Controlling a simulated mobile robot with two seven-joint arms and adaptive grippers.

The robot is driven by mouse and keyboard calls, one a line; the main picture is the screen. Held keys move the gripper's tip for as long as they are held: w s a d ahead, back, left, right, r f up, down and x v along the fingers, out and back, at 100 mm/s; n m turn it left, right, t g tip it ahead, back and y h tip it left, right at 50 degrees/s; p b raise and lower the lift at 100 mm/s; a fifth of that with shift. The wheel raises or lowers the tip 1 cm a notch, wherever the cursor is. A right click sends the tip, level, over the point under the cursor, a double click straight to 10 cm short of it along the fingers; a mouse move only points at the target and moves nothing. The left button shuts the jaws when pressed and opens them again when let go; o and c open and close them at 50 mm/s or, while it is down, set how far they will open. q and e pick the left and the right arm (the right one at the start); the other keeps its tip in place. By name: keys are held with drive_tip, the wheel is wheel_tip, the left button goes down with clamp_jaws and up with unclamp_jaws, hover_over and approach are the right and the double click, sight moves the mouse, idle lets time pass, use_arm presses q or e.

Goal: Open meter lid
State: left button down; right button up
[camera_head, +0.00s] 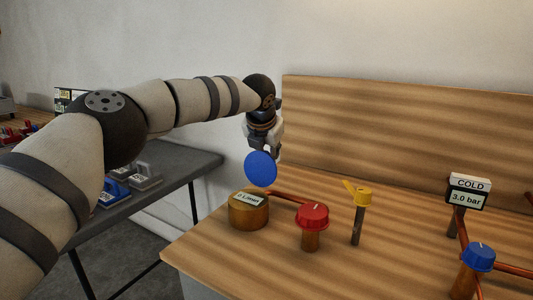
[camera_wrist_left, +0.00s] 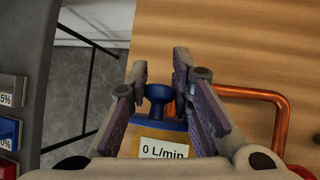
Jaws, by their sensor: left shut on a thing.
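The meter (camera_head: 248,213) is a round brass-coloured body with a "0 L/min" display on top, at the left front of the wooden bench. Its round blue lid (camera_head: 261,169) is tilted up above the display, so the display shows. My left gripper (camera_head: 268,152) is at the upper edge of the lid. In the left wrist view my left gripper (camera_wrist_left: 161,92) has its fingers on either side of the blue lid's knob (camera_wrist_left: 159,94) and is shut on it. The display (camera_wrist_left: 164,149) shows below the knob. The finger contact is partly hidden in the head view.
A red valve knob (camera_head: 312,216), a yellow valve handle (camera_head: 361,195), a blue valve knob (camera_head: 479,257) and a "COLD 3.0 bar" gauge (camera_head: 469,191) stand to the right. Copper pipe (camera_wrist_left: 280,112) runs beside the meter. A grey table (camera_head: 165,172) stands left, across a gap.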

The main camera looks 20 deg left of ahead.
use_arm(q)
drive_tip(key=shift+d+f, duration=0.2)
drive_tip(key=shift+f, duration=0.5)
drive_tip(key=c, duration=1.5)
unclamp_jaws()
drive_tip(key=shift+o, duration=0.4)
drive_tip(key=shift+w, duration=0.2)
drive_tip(key=shift+s+a+r, duration=0.1)
drive_tip(key=shift+s+r, duration=0.05)
drive_tip(key=shift+r, duration=0.35)
drive_tip(key=v, duration=1.1)
drive_tip(key=shift+s, duration=0.25)
